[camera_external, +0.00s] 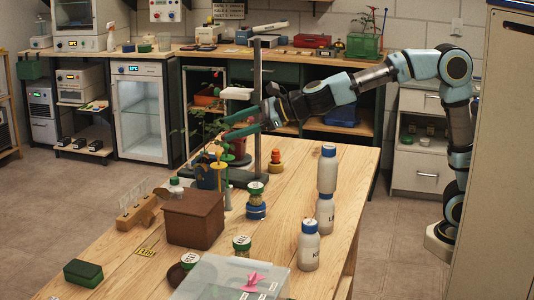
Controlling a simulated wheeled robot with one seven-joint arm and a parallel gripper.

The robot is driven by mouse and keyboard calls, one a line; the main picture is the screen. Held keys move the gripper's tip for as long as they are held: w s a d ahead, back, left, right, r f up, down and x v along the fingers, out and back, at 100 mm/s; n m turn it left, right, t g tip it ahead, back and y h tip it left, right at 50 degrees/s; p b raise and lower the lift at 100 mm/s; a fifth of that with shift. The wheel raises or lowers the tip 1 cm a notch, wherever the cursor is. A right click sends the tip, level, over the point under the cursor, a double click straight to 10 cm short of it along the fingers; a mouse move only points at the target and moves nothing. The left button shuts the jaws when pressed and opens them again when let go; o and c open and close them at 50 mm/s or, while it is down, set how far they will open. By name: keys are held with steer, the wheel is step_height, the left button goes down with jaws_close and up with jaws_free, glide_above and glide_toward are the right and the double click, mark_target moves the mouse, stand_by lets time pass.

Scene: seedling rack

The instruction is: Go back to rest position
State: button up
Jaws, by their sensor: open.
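My arm reaches in from the right side of the wooden table. My gripper (238,124) is above the table's far part, beside the dark upright post (257,75) of a stand. Its two teal fingers point left and are spread apart. Nothing is seen held between them. Green seedlings (200,135) stand just left of and below the fingers, close to them. I cannot tell whether they touch. A red pot (237,147) sits below the gripper on the stand, partly hidden.
White bottles (308,247) stand along the table's right side, one stacked on another. A brown box (195,217), stacked jars (256,208) and a clear bin (215,275) are nearer. The wooden tabletop (345,165) is clear at the far right.

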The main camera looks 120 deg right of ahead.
steer(key=w+a+f+n+y+b, duration=0.1)
steer(key=a+f+n+y, duration=0.3)
steer(key=a+n, duration=0.55)
steer(key=w+a+f+n+y+b, duration=0.1)
steer(key=w+a+f+n+y, duration=0.3)
steer(key=a, duration=1)
steer(key=s+a+f+n+g+y+b, duration=0.1)
steer(key=s+a+f+n+g, duration=0.2)
steer(key=s+a+f+n, duration=0.5)
steer(key=s+a+f+n+g+y+b, duration=0.15)
steer(key=s+a+f+n, duration=0.25)
steer(key=a+n, duration=0.45)
steer(key=s+d+f+n+g+h+p, duration=0.25)
steer(key=s+d+f, duration=0.4)
steer(key=s, duration=0.35)
steer(key=s+d+f+n+g+h+p, duration=0.1)
steer(key=s+d+f+n+g+p, duration=0.15)
steer(key=s+d+f+n, duration=0.4)
step_height(320, 180, up, 19)
steer(key=s+a+m+p, duration=0.1)
steer(key=s+m+p, duration=0.1)
steer(key=p, duration=1.6)
steer(key=shift+a+m+g, duration=0.3)
steer(key=shift+m+g, duration=0.05)
steer(key=shift+m, duration=0.05)
